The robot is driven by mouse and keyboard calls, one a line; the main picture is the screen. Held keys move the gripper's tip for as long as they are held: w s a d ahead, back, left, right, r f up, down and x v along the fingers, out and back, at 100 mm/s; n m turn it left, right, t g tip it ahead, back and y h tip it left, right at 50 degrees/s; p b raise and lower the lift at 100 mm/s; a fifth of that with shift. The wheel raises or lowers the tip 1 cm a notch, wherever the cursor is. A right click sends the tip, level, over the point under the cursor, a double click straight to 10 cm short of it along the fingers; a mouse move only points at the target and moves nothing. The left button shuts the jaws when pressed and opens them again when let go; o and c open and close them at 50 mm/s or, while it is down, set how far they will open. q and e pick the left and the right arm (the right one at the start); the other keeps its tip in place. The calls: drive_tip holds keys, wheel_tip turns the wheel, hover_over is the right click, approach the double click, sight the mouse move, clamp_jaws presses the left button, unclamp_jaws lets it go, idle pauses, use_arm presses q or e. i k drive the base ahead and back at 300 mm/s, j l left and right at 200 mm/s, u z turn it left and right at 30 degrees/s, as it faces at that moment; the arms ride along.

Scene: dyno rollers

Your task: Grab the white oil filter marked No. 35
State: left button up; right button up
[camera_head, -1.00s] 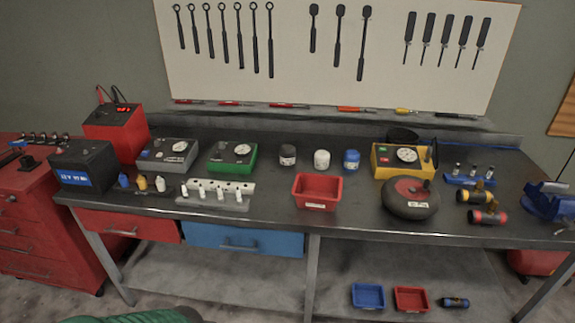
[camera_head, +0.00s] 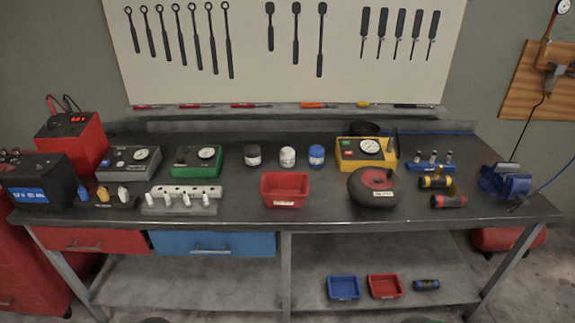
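A white oil filter (camera_head: 288,157) stands upright on the workbench, behind the red bin. It is between a dark filter (camera_head: 253,156) on its left and a blue filter (camera_head: 316,155) on its right. All three stand apart from each other. The number on the white filter is too small to read. Neither of my grippers is in view.
The red bin (camera_head: 285,190) stands at the bench (camera_head: 240,210) front, before the white filter. A green tester (camera_head: 197,161) is to the left. A yellow gauge box (camera_head: 366,153) and a dark round tank (camera_head: 373,188) are to the right. Drawers (camera_head: 213,244) sit under the bench.

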sight(286, 156)
drive_tip(key=i+l+z, duration=0.25)
drive_tip(key=i+l, duration=0.45)
drive_tip(key=l, duration=0.25)
drive_tip(key=i+l+z, duration=0.25)
drive_tip(key=i+l, duration=0.5)
drive_tip(key=u, duration=1.4)
drive_tip(key=j, duration=0.1)
